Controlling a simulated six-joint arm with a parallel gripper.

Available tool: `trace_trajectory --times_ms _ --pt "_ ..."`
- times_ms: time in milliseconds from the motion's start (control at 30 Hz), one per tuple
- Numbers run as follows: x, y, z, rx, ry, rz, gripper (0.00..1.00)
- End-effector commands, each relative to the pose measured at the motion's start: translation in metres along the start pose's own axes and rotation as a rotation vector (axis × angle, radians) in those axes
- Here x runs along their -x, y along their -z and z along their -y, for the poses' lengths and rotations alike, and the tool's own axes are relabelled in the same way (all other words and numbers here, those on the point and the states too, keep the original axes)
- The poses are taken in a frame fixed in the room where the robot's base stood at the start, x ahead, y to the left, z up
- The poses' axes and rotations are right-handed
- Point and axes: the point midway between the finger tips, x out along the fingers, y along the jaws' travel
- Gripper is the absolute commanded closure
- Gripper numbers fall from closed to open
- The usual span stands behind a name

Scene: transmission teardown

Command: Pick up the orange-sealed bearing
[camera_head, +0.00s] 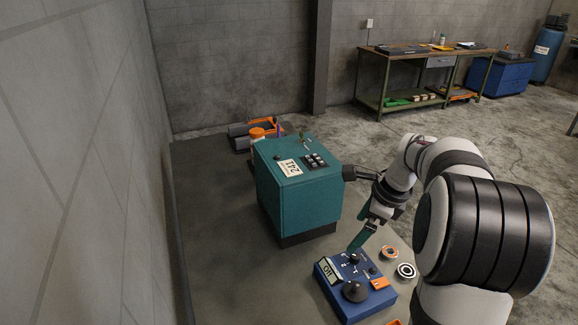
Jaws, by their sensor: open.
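The orange-sealed bearing (390,252) is a small ring with an orange face. It lies on the grey work surface, right of the blue box and below my arm. My gripper (356,245) is open, with its teal finger pointing down just above the back of the blue box, left of the bearing and apart from it. Only one finger shows clearly. I see nothing held.
A black-and-white ring (406,271) lies close to the bearing, at its lower right. The blue box (330,299) with dark knobs stands at the front. A tall teal cabinet (298,205) stands behind it. Open surface (225,250) lies at left.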

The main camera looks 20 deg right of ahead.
Motion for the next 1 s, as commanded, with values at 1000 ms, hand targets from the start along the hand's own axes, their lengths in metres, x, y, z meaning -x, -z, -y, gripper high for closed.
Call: trace_trajectory --times_ms 1000 --pt "-0.188 0.161 0.136 -0.762 0.154 0.044 0.01"
